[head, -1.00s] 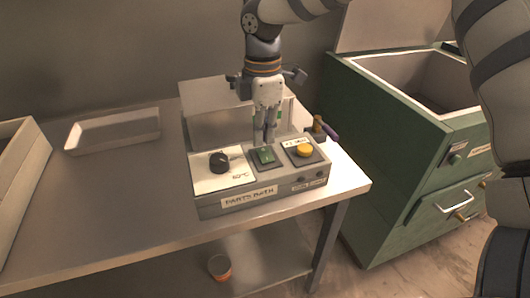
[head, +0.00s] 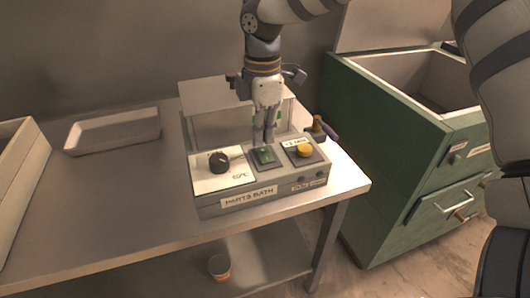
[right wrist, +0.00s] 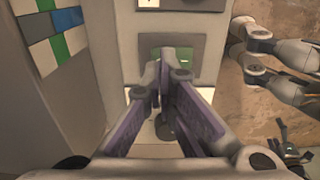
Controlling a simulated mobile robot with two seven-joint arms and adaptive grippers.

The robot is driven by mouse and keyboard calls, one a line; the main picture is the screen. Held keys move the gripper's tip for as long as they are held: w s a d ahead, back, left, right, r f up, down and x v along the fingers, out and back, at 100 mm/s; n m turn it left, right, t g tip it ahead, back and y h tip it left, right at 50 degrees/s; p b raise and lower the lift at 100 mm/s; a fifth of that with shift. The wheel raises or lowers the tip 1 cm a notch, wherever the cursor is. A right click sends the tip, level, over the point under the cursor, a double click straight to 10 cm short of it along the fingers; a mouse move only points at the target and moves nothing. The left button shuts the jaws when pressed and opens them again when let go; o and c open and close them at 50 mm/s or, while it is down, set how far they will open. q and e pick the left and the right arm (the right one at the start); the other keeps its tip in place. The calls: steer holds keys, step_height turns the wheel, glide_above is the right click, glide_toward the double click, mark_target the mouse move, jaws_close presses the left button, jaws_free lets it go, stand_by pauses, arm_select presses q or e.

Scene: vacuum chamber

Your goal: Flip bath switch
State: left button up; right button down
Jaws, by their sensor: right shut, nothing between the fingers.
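The parts bath (head: 248,197) is a grey box with a labelled front, standing on the metal table. Its top panel carries a black knob (head: 219,162) at left, a green bath switch (head: 265,155) in the middle and a yellow button (head: 305,151) at right. My right gripper (head: 264,138) points down just behind the green switch, shut and empty. In the right wrist view the shut fingertips (right wrist: 176,55) overlap the switch's dark plate (right wrist: 205,50) and partly hide it. Whether they touch the switch cannot be told. My left gripper is not in view.
A raised pale lid (head: 215,92) stands behind the panel. A purple-handled valve (head: 327,130) sits at the bath's right. A shallow tray (head: 113,131) lies at the table's left. A green cabinet (head: 385,150) stands close at right. A cup (head: 220,267) is below.

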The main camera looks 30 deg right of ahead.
mark_target(263, 150)
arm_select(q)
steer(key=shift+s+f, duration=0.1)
arm_select(e)
steer(key=shift+f, duration=1.1)
stand_by(0.4)
step_height(263, 150, up, 5)
steer(key=shift+r+p, duration=0.1)
steer(key=shift+p, duration=0.4)
steer(key=shift+r, duration=0.95)
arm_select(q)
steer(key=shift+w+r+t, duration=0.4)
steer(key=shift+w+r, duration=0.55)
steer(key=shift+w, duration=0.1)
arm_select(e)
steer(key=shift+f, duration=0.1)
